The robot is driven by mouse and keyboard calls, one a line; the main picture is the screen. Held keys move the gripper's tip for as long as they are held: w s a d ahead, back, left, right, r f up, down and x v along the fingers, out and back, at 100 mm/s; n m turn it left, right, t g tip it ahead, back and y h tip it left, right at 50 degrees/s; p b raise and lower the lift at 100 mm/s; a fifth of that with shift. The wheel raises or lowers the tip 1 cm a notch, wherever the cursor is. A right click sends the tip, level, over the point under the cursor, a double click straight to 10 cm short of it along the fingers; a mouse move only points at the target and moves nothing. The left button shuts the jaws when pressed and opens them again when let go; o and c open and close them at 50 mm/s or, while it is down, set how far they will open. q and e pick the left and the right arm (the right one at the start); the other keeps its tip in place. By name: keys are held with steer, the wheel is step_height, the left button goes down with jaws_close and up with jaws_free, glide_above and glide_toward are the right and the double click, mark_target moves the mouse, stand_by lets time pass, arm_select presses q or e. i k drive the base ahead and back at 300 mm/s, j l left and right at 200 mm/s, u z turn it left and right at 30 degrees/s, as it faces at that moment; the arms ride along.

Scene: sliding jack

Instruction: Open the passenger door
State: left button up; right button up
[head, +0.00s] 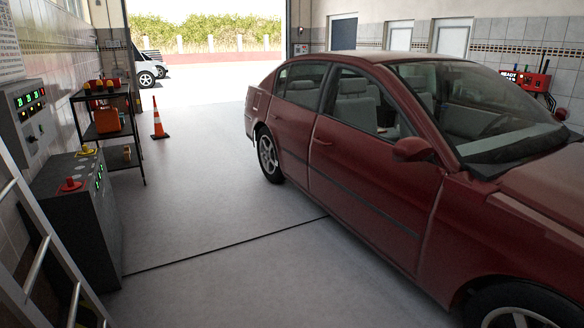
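A dark red car (365,193) stands on the right half of the head view, its front toward the lower right. Its near-side front door (372,190) looks shut, flush with the body, with a side mirror (412,149) at its front edge. The handle (322,142) shows small near the door's rear edge. The rear door (291,128) behind it also looks shut. The far side of the car is hidden. Neither of my grippers is in view.
Grey control cabinets (80,195) and a leaning ladder (45,240) stand at the left. A shelf (108,135) and an orange cone (158,120) are farther back. The floor (215,225) between the cabinets and car is clear.

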mark_target(386, 191)
steer(key=i+z, duration=0.3)
steer(key=i, duration=2.05)
